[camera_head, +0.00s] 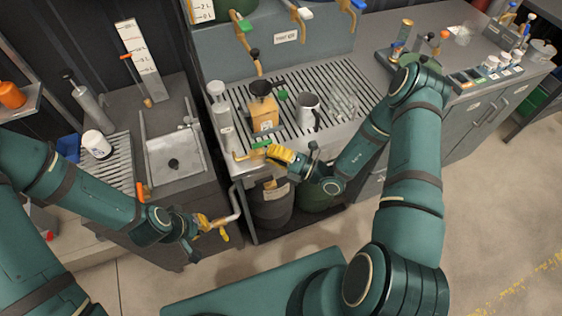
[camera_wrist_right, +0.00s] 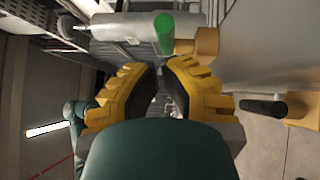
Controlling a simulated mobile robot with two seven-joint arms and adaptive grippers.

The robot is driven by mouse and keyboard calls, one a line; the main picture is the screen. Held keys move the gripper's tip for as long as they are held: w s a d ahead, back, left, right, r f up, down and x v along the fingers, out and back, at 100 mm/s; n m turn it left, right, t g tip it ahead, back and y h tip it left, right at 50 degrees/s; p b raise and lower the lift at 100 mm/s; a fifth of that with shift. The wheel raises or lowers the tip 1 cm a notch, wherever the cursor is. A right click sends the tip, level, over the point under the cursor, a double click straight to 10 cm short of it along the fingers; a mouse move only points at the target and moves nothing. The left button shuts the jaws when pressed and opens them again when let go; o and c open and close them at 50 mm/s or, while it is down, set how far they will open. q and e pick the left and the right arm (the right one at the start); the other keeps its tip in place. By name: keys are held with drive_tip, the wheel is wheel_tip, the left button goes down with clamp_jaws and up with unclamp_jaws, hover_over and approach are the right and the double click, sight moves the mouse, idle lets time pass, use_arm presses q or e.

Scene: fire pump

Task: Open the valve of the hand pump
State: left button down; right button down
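A brass valve with a green handle (camera_head: 261,144) sits at the front left edge of the slatted counter, beside a pale upright cylinder (camera_head: 222,118). I cannot tell surely whether this cylinder is the hand pump. My right gripper (camera_head: 276,152) is just right of the green handle. In the right wrist view, the green handle (camera_wrist_right: 163,34) and brass body (camera_wrist_right: 206,42) lie beyond the fingertips (camera_wrist_right: 161,66); a narrow empty gap shows between the fingers. My left gripper (camera_head: 214,225) is low, by a bent pipe (camera_head: 236,204); its finger opening is unclear.
A yellow container (camera_head: 263,108) and a metal mug (camera_head: 308,111) stand on the slatted counter behind my right gripper. A dark drum (camera_head: 272,205) stands under the counter. A sink (camera_head: 172,158) is at left. A black handle (camera_wrist_right: 263,106) shows right of my fingers.

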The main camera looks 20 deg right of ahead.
sight(271, 142)
drive_tip(key=shift+w+r, duration=0.1)
drive_tip(key=shift+w, duration=0.4)
drive_tip(key=shift+d, duration=0.1)
drive_tip(key=shift+w+n+g+y, duration=0.1)
drive_tip(key=shift+n+g+y, duration=0.2)
drive_tip(key=shift+g, duration=0.1)
drive_tip(key=shift+w+d+n+g+y+b, duration=0.25)
drive_tip(key=shift+n+g+y+b, duration=0.3)
drive_tip(key=shift+g, duration=0.35)
drive_tip(key=shift+w+d+n+g+y+b, duration=0.1)
drive_tip(key=shift+w+n+g+y+b, duration=0.1)
drive_tip(key=shift+n+g+y+b, duration=0.55)
drive_tip(key=shift+w+d, duration=0.25)
drive_tip(key=shift+w, duration=0.55)
idle(2.4)
wheel_tip(271, 142, up, 10)
idle(0.5)
